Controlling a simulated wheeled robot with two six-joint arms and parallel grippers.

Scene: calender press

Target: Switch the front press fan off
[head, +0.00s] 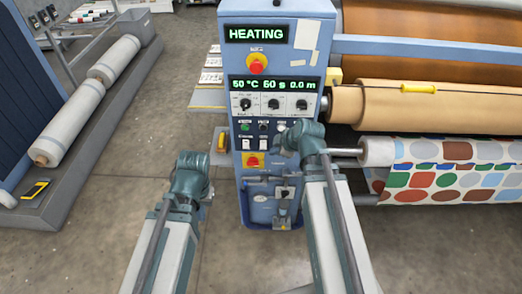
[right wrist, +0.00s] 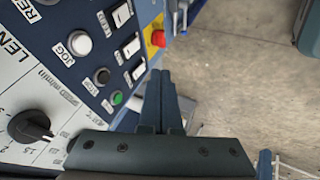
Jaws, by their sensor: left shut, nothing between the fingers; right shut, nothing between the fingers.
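The blue press control panel (head: 229,100) stands upright in the middle of the head view. White rocker switches (head: 246,144) sit low on its face; they also show in the right wrist view (right wrist: 130,45), in a row beside the round buttons. Their small labels are too small to read, so I cannot tell which one is the fan's. My right gripper (head: 283,140) is shut and empty in front of the panel's lower right; its fingers (right wrist: 160,80) show beside the end of the switch row. My left gripper (head: 191,158) is shut and empty, left of the panel.
A green button (right wrist: 117,98) and black knob (right wrist: 30,126) are close by.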

